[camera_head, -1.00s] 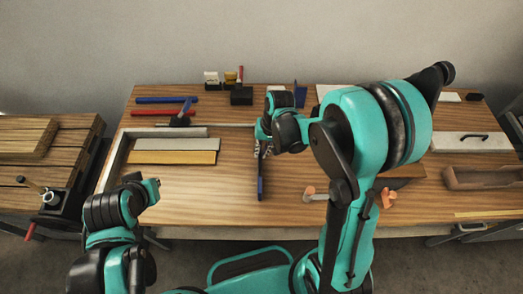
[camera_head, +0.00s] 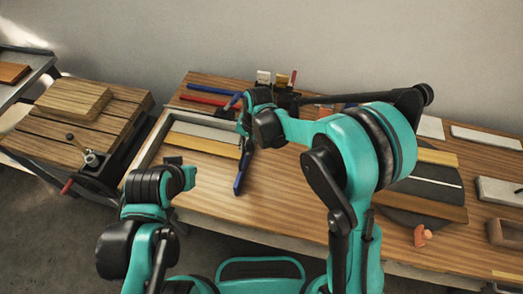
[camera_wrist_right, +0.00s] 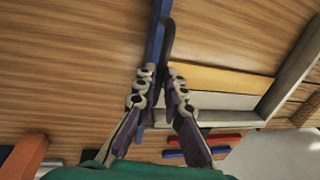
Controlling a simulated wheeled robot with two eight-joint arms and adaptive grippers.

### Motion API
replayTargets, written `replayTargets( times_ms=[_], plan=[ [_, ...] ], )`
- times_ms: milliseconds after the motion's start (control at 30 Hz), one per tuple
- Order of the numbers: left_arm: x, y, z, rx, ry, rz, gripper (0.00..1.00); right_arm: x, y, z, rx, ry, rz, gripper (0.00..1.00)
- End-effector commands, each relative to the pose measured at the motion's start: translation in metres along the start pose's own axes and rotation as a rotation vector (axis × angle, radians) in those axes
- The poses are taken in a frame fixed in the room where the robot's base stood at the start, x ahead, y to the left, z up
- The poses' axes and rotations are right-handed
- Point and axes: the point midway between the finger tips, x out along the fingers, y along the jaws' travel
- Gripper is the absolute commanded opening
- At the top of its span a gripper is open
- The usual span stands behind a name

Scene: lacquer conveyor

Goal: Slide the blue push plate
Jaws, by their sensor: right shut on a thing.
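The blue push plate (camera_head: 242,172) is a long, thin blue bar standing on the wooden table, at the right end of the yellow strip (camera_head: 204,145) and the grey strip (camera_head: 208,133). My right gripper (camera_head: 248,138) is at its far part, fingers partly hidden by the wrist. In the right wrist view the fingers (camera_wrist_right: 158,84) are closed together around the plate's dark handle, beside the blue bar (camera_wrist_right: 155,32). The yellow strip (camera_wrist_right: 222,80) lies just right of them there. My left gripper (camera_head: 183,170) is at the table's front left; its fingers are not clear.
A pale L-shaped fence (camera_head: 149,142) borders the strips on the left and back. Red (camera_head: 203,99) and blue tools lie behind it. A wooden block stand (camera_head: 88,110) is left of the table. An orange-handled tool (camera_head: 423,236) lies right. The table's front middle is clear.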

Motion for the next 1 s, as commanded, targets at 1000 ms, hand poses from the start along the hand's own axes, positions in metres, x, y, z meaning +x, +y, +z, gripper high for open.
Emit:
replayTargets(
  times_ms=[1000],
  plan=[
    [0.0006, 0.0, 0.0004, 0.0, 0.0, 0.0, 0.0, -0.0041, -0.0134, -0.0002, 0.0, 0.0, -0.001, 0.31]
  ],
)
